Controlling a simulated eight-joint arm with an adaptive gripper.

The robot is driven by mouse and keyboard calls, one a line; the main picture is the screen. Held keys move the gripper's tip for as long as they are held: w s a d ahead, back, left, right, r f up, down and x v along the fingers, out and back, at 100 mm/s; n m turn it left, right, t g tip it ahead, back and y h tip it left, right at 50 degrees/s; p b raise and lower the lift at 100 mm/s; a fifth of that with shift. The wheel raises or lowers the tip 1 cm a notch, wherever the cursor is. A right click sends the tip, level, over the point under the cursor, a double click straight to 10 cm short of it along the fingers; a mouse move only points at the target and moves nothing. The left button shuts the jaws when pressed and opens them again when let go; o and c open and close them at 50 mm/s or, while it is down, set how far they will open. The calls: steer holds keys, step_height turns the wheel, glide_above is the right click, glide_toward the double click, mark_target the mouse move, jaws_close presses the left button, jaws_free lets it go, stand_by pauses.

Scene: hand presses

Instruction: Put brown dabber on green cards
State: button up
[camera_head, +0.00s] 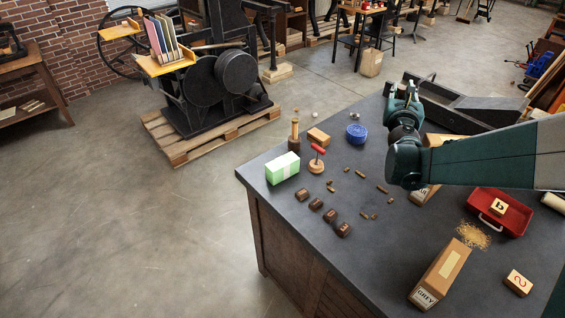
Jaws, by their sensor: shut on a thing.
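The green cards (282,168) are a pale green block with a white band, lying near the table's left corner. Just behind them stands an upright dabber (294,144) with a dark brown base and a tan wooden handle. It is apart from my gripper. My gripper (403,88) is over the back of the table, well to the right of the cards and that dabber. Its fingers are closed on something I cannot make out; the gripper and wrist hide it.
A red-handled tool (317,160) stands right of the cards, with a tan block (318,137) and blue round tin (356,133) behind. Several dark blocks (323,210) and small brown pieces lie in front. A grey-labelled box (440,273) and red tray (497,211) are at right.

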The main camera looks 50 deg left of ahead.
steer(key=s+a+f+n+g+y+b, duration=0.1)
steer(key=s+a+f, duration=0.1)
steer(key=s+a, duration=0.6)
steer(key=s+a+f, duration=0.2)
steer(key=s+a, duration=0.1)
steer(key=s, duration=0.9)
steer(key=n+g+y+b, duration=0.1)
steer(key=n+y+b, duration=0.1)
glide_above(283, 161)
step_height(283, 161, down, 4)
steer(key=shift+s, duration=0.15)
steer(key=shift+f+b, duration=1.15)
steer(key=shift+f, duration=1.3)
steer(key=shift+f, duration=0.2)
steer(key=o, duration=0.9)
steer(key=shift+r, duration=0.25)
